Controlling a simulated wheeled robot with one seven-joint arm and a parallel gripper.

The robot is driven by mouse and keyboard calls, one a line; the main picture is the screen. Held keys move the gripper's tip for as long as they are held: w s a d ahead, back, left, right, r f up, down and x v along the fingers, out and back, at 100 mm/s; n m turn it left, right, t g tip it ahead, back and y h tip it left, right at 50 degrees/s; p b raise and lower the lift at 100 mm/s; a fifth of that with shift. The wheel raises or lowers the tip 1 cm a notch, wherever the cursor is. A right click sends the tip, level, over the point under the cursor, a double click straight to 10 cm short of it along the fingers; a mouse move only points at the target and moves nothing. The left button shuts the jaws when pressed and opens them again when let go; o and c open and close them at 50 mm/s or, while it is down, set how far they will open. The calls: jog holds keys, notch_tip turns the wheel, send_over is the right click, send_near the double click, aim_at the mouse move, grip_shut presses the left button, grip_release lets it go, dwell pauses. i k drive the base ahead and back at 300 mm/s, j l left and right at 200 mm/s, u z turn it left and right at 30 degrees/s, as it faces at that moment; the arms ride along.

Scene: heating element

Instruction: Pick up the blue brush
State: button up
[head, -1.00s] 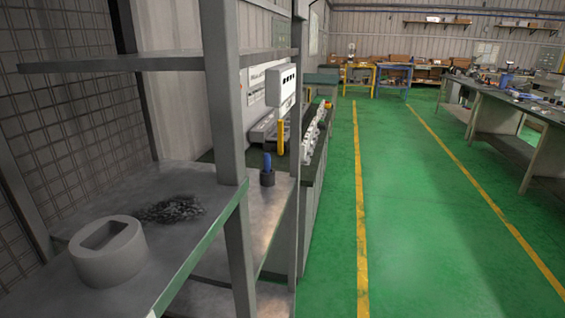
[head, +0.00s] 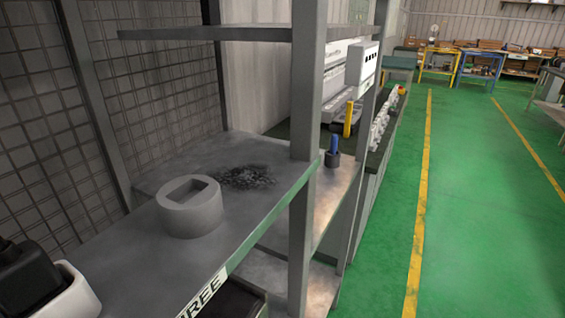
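A small upright blue piece (head: 334,143), which looks like the handle of the blue brush, stands in a dark round holder (head: 332,160). The holder is on the shelf part beyond the grey upright post, near its right edge. Any bristles are hidden or too small to tell.
A grey round block with a square hole (head: 190,222) and a pile of dark bits (head: 246,178) lie on the grey shelf (head: 150,254). A post (head: 306,120) and an upper shelf (head: 215,33) frame it. The green floor (head: 455,240) at right is clear.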

aim_at(334, 142)
jog(key=i+l+u, duration=0.15)
jog(key=u, duration=0.35)
jog(key=i+l+u, duration=0.1)
jog(key=l+u, duration=0.25)
jog(key=u, duration=0.15)
jog(key=l+u, duration=0.3)
jog(key=u, duration=0.2)
